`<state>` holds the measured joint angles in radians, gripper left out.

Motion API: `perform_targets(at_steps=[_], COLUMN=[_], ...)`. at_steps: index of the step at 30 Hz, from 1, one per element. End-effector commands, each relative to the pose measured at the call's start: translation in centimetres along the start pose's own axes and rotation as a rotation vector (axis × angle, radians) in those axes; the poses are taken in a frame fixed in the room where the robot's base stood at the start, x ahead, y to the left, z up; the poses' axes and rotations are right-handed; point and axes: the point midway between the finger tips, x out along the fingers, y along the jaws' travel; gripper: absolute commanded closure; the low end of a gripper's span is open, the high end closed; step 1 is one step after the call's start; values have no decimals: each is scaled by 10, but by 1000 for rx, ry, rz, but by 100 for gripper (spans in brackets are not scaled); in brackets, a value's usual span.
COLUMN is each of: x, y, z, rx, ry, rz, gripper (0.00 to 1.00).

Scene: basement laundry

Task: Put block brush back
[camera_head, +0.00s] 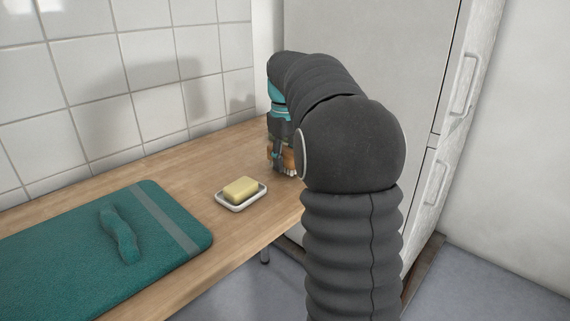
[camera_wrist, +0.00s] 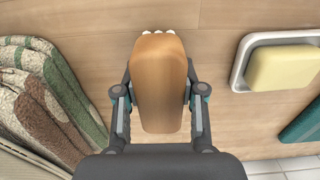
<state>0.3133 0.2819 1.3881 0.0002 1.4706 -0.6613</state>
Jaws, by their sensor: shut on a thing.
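The block brush (camera_wrist: 158,62) has a smooth brown wooden back, and a few white bristle tufts show at its far end in the wrist view. My gripper (camera_wrist: 160,92) is shut on it, with one finger on each long side. In the head view the brush (camera_head: 289,160) shows partly behind my arm, with pale bristles low down, and my gripper (camera_head: 279,154) is around it near the far right of the wooden counter. I cannot tell whether the bristles touch the counter.
A yellow soap bar (camera_head: 241,187) lies in a white dish (camera_head: 232,207) on the counter (camera_head: 196,165). Folded striped textiles (camera_wrist: 45,95) are left of the brush. A white cabinet (camera_head: 415,60) stands behind.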

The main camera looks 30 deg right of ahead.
Motion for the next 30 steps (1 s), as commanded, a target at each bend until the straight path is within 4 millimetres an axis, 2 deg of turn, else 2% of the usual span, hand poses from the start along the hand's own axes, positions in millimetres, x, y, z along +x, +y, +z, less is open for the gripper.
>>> perform_targets(at_steps=[3, 14, 15, 17, 18, 26, 30], x=[11, 15, 14, 14, 14, 14, 6], y=[0, 0, 0, 0, 0, 0, 0], z=[0, 0, 0, 0, 0, 0, 0], rx=[0, 0, 0, 0, 0, 0, 0], ry=[0, 1, 1, 1, 1, 1, 1], rz=[0, 1, 1, 1, 0, 0, 1], gripper=[98, 98, 53, 38, 35, 35, 35])
